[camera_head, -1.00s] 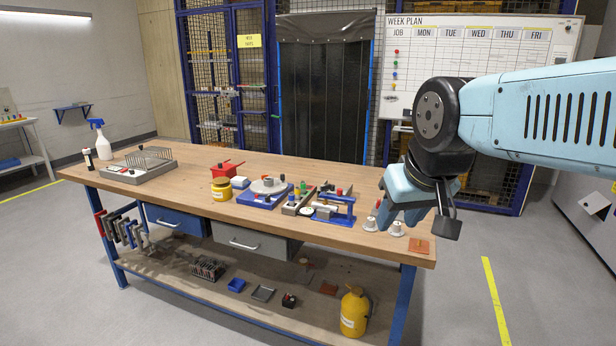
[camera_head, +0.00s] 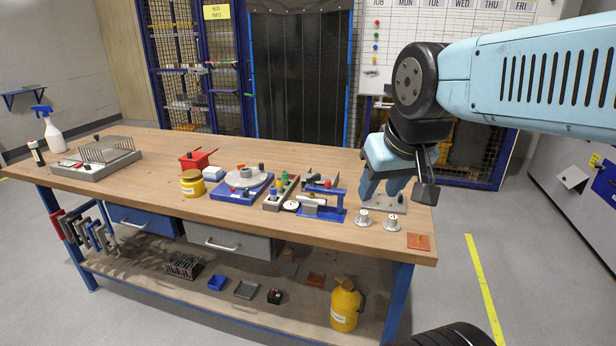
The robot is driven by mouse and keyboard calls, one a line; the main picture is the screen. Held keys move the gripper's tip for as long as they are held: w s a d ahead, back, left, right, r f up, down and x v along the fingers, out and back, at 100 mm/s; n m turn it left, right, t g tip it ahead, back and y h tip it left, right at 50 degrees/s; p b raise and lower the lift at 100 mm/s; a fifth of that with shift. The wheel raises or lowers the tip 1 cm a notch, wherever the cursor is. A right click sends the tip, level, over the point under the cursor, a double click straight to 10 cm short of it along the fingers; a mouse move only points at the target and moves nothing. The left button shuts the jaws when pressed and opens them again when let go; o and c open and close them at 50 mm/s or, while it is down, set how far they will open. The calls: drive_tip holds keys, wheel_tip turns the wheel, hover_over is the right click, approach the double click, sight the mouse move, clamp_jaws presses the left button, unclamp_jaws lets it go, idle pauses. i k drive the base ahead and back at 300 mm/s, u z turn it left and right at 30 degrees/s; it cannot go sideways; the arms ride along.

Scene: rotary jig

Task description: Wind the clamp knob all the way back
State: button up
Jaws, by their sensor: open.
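A blue clamp-like fixture (camera_head: 322,203) with a pale cylinder across it stands on the right half of the workbench. A pale round knob-like part (camera_head: 291,206) shows at its left end; I cannot tell for sure that it is the clamp knob or how far it is wound. A rotary jig (camera_head: 244,181) with a grey disc on a blue base stands to its left. My gripper (camera_head: 381,196) is open, points down above the bench's right end, right of the blue fixture and apart from it. It partly hides a small plate behind it.
Two pale knob-like pieces (camera_head: 377,220) and an orange plate (camera_head: 418,241) lie near the bench's front right. A long tray with coloured pieces (camera_head: 282,192) sits beside the jig. A yellow pot (camera_head: 192,183) stands farther left.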

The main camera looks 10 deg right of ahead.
sight(312, 180)
drive_tip(key=k, duration=1.25)
drive_tip(key=z, duration=0.3)
drive_tip(key=i, duration=1.7)
drive_tip(key=u, duration=0.5)
